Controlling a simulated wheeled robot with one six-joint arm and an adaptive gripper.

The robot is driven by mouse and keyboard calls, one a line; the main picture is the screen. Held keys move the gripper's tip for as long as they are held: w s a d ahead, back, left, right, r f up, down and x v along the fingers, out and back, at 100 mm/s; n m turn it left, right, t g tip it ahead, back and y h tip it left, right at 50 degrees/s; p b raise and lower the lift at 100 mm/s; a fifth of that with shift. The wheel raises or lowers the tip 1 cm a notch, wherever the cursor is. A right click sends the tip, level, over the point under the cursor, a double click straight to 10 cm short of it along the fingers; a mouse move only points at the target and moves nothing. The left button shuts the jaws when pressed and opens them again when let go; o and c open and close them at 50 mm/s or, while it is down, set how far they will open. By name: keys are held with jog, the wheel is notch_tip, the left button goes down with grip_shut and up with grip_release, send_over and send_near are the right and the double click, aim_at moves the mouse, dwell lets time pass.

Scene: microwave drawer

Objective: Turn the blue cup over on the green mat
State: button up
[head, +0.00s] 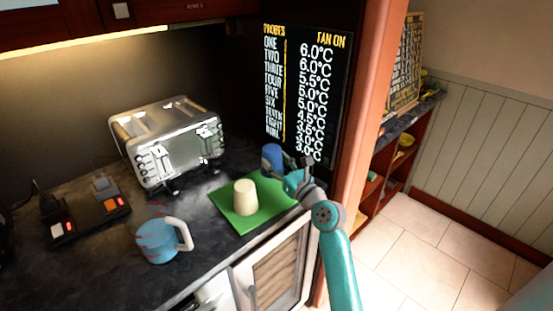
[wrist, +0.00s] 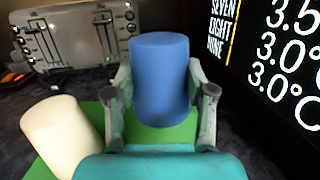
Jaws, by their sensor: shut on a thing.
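The blue cup (wrist: 160,80) is between the two fingers of my gripper (wrist: 161,100) in the wrist view, which are shut on its sides. In the head view the blue cup (head: 272,157) is over the back right part of the green mat (head: 232,221), partly hidden by my gripper (head: 290,172). I cannot tell whether the cup touches the mat. Its visible end looks closed and flat in the wrist view. A cream cup (head: 246,197) stands on the mat to the left of my gripper, its closed end up.
A metal toaster (head: 178,142) stands behind the mat. A light blue mug (head: 158,238) with a white handle is to the front left. A black device with switches (head: 90,218) is at far left. A lettered board (head: 305,90) and an orange post (head: 372,90) rise at right.

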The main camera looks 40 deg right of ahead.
jog(key=shift+f, duration=2.2)
jog(key=o, duration=1.3)
jog(key=s+a+f, duration=0.1)
jog(key=s+f, duration=0.1)
jog(key=s, duration=0.9)
jog(key=shift+s, duration=0.4)
jog(key=shift+a, duration=0.1)
